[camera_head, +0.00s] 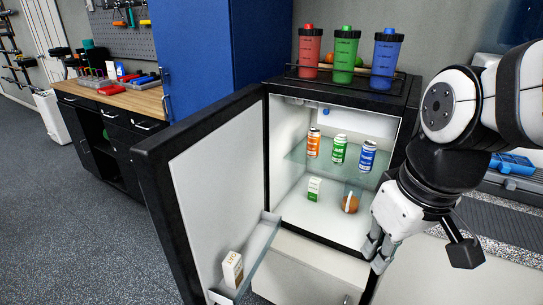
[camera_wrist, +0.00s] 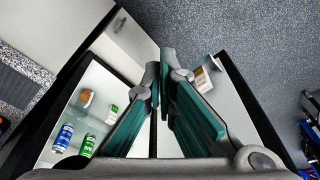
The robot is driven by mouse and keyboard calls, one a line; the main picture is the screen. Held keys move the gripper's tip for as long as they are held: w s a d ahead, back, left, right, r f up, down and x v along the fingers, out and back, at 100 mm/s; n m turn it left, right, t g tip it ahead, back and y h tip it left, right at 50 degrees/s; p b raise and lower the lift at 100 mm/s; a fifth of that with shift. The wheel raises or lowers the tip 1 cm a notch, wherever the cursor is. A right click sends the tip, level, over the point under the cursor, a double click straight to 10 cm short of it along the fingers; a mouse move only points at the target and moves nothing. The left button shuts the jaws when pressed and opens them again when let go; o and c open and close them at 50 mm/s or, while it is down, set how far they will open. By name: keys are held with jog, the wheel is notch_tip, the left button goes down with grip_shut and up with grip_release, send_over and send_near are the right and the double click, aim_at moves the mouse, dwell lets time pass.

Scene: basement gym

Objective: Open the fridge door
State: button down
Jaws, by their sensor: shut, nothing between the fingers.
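The small black fridge (camera_head: 409,90) stands with its door (camera_head: 218,185) swung wide open to the left, showing the white inner side. The white interior and the door's inner face also show in the wrist view, with the door (camera_wrist: 232,95) on the right. My gripper (camera_head: 375,252) is in front of the opening, near the right edge of the fridge, pointing down. In the wrist view my gripper (camera_wrist: 163,85) has its fingertips close together with nothing between them. It looks apart from the door. The door's outer handle is hidden.
Inside are several cans (camera_head: 339,149) on a glass shelf, with a small carton (camera_head: 314,189) and an orange item (camera_head: 350,203) below. An oat carton (camera_head: 232,268) sits in the door shelf. Three shaker bottles (camera_head: 345,54) stand on top. A workbench (camera_head: 112,98) is at left; floor between is clear.

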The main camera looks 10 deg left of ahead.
jog(key=w+a+f+n+y+p, duration=0.1)
jog(key=w+a+f+n+p, duration=0.1)
jog(key=w+a+n, duration=0.3)
jog(key=w+a+f+p, duration=0.2)
jog(key=w+a+f, duration=0.1)
jog(key=a, duration=0.5)
jog(key=w+a+f+n+y+p, duration=0.1)
jog(key=a+f+n+p, duration=0.1)
jog(key=a+f, duration=0.7)
jog(key=w+a+f+n+y+p, duration=0.1)
jog(key=w+a+f+n, duration=0.1)
jog(key=a+f, duration=0.7)
jog(key=shift+a+f+g+p, duration=0.3)
jog(key=shift+a+p, duration=0.05)
jog(key=shift+a, duration=0.5)
